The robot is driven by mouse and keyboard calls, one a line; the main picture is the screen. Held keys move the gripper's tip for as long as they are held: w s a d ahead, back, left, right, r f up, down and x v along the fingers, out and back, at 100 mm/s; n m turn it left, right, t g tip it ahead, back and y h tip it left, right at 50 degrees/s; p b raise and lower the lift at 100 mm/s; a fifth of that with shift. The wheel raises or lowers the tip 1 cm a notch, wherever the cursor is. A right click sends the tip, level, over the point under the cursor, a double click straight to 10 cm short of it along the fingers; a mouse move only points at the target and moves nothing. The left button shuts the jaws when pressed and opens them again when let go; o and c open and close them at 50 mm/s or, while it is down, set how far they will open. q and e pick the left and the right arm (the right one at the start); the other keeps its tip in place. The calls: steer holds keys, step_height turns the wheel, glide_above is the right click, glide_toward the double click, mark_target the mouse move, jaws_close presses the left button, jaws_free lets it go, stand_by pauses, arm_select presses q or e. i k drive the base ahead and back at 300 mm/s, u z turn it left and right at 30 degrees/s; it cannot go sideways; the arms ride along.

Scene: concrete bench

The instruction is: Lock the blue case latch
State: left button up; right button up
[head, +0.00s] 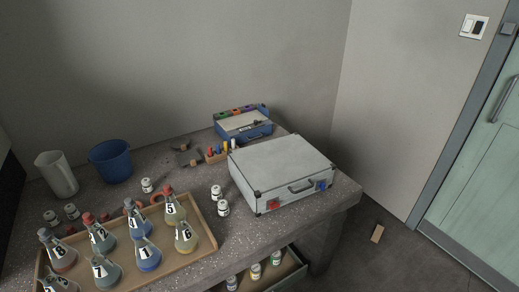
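A closed pale grey case (280,165) with dark corner pieces lies flat on the concrete bench, right of the middle in the head view. A blue latch (321,185) is on the right part of its front face. A red latch (273,204) is on the left part of that face, with a dark handle (301,188) between the two. The latches are too small to tell whether they are locked. Neither of my grippers is in view.
A wooden tray (203,257) of numbered flasks fills the bench's front left. Small white jars (223,208) stand between the tray and the case. A blue toolbox (259,131) is behind the case. A blue bucket (110,162) and a pitcher (57,174) stand at the back left.

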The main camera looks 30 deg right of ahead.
mark_target(322, 185)
steer(key=z, duration=1.05)
steer(key=k, duration=0.5)
steer(key=z, duration=1.2)
steer(key=i, duration=1.1)
steer(key=u, duration=2.3)
